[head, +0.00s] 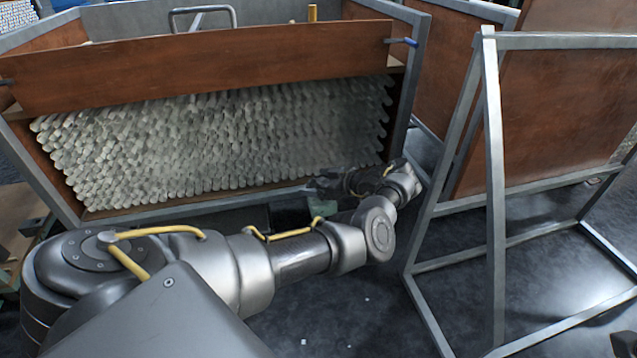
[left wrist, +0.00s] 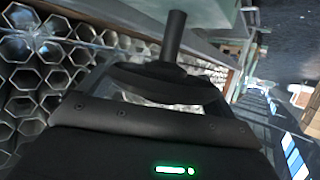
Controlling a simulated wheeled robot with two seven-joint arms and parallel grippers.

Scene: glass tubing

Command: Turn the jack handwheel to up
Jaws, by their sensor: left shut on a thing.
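My left arm reaches across the head view to the lower right of the tube rack, and my left gripper (head: 325,186) is small and dark there. The left wrist view shows its dark body with a green light. A dark upright rod (left wrist: 174,35) and a dark curved piece (left wrist: 160,82), which looks like part of the jack handwheel, stand right at the gripper. The gripper is shut on it; the fingertips are hard to make out. The handwheel cannot be made out in the head view. My right gripper is not in view.
The grey-framed rack (head: 240,205) holds many stacked glass tubes (head: 220,140) below a brown board (head: 200,62). A grey metal frame with a brown panel (head: 560,110) stands at the right. Dark floor (head: 350,310) is open in front, with small white bits on it.

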